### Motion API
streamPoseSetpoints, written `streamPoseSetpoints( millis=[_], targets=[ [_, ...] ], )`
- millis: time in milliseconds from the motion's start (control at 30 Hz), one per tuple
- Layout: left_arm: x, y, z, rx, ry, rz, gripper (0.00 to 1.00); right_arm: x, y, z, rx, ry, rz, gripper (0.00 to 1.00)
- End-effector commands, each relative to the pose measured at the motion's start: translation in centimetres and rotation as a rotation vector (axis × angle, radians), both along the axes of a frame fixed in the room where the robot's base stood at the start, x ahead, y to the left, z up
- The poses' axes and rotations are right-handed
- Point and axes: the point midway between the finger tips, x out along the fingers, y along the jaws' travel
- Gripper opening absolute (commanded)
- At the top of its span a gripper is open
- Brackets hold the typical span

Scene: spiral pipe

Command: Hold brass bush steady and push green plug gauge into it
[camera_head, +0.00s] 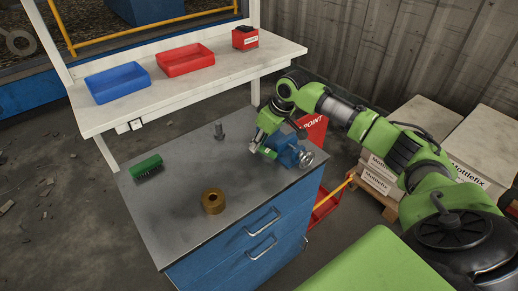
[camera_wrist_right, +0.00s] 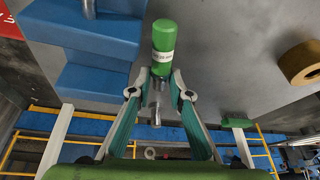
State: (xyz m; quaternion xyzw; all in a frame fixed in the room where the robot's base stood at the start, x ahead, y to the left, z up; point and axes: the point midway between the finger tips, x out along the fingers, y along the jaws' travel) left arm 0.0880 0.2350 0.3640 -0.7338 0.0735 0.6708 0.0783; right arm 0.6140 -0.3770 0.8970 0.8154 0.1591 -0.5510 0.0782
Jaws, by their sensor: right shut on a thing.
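The brass bush (camera_head: 213,201) stands upright on the grey bench top, its hole facing up, with nothing holding it. It also shows at the right edge of the right wrist view (camera_wrist_right: 302,62). My right gripper (camera_head: 259,147) is beyond the bush and to its right, beside the blue vise. In the right wrist view, my right gripper (camera_wrist_right: 156,91) is shut on the green plug gauge (camera_wrist_right: 163,38). The gauge has a green handle with a white label, and a metal pin shows between the fingers. The gauge is apart from the bush. My left gripper is not in view.
A blue vise (camera_head: 289,152) sits at the bench's right edge. A green block (camera_head: 147,168) and a grey metal part (camera_head: 219,131) stand on the bench (camera_head: 175,215). Blue (camera_head: 118,84) and red (camera_head: 186,60) trays are on the white shelf behind. Clear bench surrounds the bush.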

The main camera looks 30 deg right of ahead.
Motion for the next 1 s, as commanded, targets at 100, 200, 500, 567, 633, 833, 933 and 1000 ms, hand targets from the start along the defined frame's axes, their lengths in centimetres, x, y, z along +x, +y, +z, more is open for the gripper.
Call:
streamPoseSetpoints(
  millis=[100, 200, 500, 567, 633, 833, 933, 1000],
  targets=[
    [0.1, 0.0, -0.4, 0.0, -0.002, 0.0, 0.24, -0.9, 0.1, 1.9, 0.0, -0.005, 0.001, 0.0],
    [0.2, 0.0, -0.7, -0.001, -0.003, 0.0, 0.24, -2.5, 0.4, 3.9, -0.004, -0.006, 0.003, 0.0],
    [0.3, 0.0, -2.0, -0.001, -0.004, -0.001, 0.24, -9.1, 1.8, 8.3, -0.005, -0.002, 0.002, 0.0],
    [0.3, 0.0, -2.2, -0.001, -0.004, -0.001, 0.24, -10.1, 2.0, 8.9, -0.005, -0.003, 0.001, 0.0],
    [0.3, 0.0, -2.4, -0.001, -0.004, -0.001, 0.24, -11.3, 2.3, 9.4, -0.005, -0.002, 0.001, 0.0],
    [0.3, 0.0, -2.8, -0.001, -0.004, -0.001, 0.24, -13.2, 2.8, 10.5, -0.001, -0.002, -0.001, 0.0],
    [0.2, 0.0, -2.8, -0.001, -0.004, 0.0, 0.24, -13.6, 2.9, 10.7, -0.001, -0.001, 0.0, 0.0],
    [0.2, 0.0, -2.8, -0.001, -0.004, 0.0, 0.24, -13.7, 3.0, 10.7, 0.0, -0.001, 0.0, 0.0]
  ],
)
